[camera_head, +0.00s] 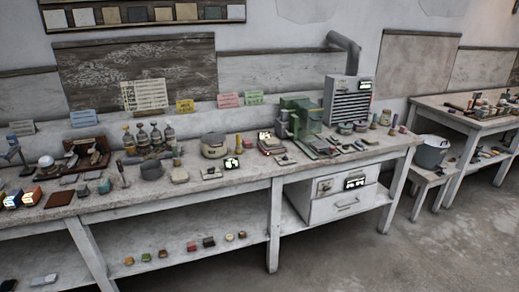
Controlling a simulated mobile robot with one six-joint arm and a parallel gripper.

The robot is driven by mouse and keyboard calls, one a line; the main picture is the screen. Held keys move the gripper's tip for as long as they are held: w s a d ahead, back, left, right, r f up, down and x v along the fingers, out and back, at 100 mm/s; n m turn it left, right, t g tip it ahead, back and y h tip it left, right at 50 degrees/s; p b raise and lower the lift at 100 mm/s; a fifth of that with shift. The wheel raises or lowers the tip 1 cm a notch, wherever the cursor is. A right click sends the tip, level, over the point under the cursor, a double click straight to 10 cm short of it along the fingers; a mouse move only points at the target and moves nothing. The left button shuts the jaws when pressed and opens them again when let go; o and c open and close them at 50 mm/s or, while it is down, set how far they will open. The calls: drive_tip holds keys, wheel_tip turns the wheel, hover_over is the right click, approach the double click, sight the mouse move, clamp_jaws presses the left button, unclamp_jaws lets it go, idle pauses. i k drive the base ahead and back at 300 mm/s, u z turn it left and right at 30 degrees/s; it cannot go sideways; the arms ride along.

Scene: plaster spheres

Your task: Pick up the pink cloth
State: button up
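I cannot make out a pink cloth for certain in the head view. A small stack with reddish and pale layers (271,143) lies on the long workbench (230,171), left of a green machine (297,122). It is too small to tell whether any of it is cloth. A flat pink card (229,100) is on the wall behind the bench and looks like a paper note. My gripper is not in view.
The bench top is crowded with bottles (156,137), a round beige pot (214,145) and a grey vented box (348,101). Small blocks sit on the lower shelf (185,262). A grey bucket (431,152) stands on a stool at right. The floor (400,255) in front is clear.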

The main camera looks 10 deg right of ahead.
sight(247, 142)
drive_tip(key=z, duration=0.55)
drive_tip(key=k, duration=0.25)
drive_tip(key=u, duration=1.6)
drive_tip(key=i, duration=0.95)
